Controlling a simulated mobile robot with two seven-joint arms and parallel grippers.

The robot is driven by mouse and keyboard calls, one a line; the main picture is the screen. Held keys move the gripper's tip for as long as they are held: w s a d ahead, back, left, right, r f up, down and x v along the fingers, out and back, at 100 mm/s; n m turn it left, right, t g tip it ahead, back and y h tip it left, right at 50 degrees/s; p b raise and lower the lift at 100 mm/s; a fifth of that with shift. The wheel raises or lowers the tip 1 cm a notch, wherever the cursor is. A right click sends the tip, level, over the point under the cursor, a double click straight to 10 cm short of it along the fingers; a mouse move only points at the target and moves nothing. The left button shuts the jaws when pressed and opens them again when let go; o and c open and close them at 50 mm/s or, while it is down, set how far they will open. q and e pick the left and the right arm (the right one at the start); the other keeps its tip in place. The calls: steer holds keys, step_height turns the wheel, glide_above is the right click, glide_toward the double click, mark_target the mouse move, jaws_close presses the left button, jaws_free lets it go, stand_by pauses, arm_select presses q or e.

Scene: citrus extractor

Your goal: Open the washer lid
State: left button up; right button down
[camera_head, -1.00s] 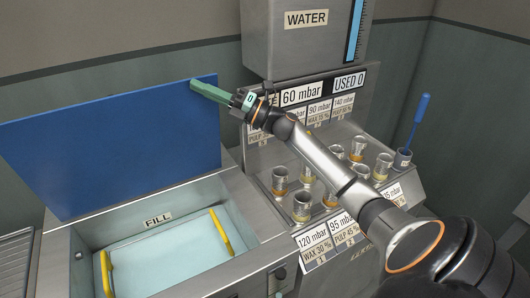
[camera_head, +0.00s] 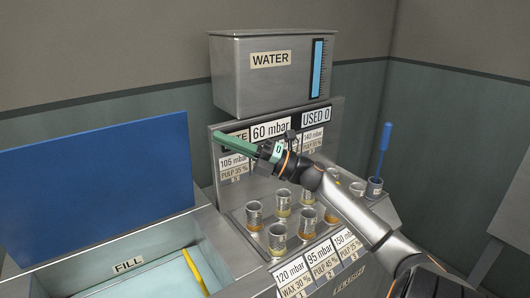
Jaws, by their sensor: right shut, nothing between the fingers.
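The washer lid is a large blue panel (camera_head: 95,195). My right gripper (camera_head: 222,138), with green fingers, is shut and empty. It points left in front of the labelled back panel, a little right of the lid's upper right corner, with a gap between them. My left gripper is not in view.
Several small metal cups (camera_head: 278,238) stand on the rack below my right arm. A grey WATER tank (camera_head: 270,75) is above the panel. A blue-handled tool (camera_head: 383,150) stands in a cup at the right. A yellow handle (camera_head: 195,270) shows in the basin.

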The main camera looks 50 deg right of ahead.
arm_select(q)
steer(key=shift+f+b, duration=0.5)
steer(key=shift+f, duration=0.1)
arm_select(e)
steer(key=s+d+f, duration=0.1)
steer(key=s+d, duration=0.3)
steer(key=s, duration=0.3)
steer(key=shift+s, duration=0.3)
steer(key=shift+d, duration=0.1)
